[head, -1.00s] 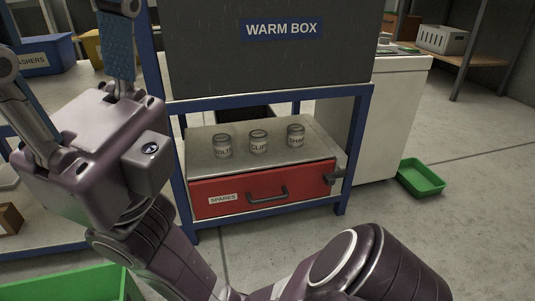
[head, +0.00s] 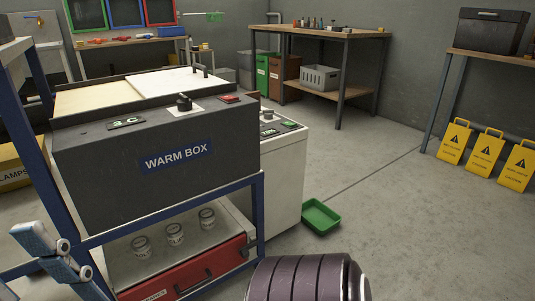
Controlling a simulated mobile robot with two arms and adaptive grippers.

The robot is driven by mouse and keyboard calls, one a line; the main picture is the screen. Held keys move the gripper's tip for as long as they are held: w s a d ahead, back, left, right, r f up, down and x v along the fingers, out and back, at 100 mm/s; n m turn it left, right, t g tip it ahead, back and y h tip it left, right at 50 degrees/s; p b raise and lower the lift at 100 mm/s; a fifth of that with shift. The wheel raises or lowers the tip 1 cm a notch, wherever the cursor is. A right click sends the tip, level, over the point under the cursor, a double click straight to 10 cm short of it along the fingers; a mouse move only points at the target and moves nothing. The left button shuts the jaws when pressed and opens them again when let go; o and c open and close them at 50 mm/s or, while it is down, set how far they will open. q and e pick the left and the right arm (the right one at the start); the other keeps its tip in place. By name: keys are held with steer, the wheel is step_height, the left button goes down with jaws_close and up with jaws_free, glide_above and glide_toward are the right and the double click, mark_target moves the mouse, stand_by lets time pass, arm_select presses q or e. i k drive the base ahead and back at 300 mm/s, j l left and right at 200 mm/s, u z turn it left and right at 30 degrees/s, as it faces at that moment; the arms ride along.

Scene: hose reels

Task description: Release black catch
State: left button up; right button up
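A small black catch (head: 249,246) shows at the right end of the red drawer (head: 212,270), under the warm box (head: 160,160); its exact position is hard to make out. The drawer's lower left part is cut off by the bottom of the head view. My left gripper (head: 52,257) is low at the left edge, with two blue finger pads apart and nothing seen between them. It is left of the drawer and well away from the catch. My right gripper is out of view; only a purple link of my arm shows at the bottom.
Several labelled cans (head: 174,235) stand on the shelf top above the drawer. The blue frame (head: 262,215) borders them. A white cabinet (head: 285,180) stands beside it, with a green tray (head: 321,217) on the floor. Yellow signs (head: 485,153) stand right. Open floor lies between.

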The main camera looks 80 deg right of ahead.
mark_target(243, 252)
steer(key=z, duration=2.25)
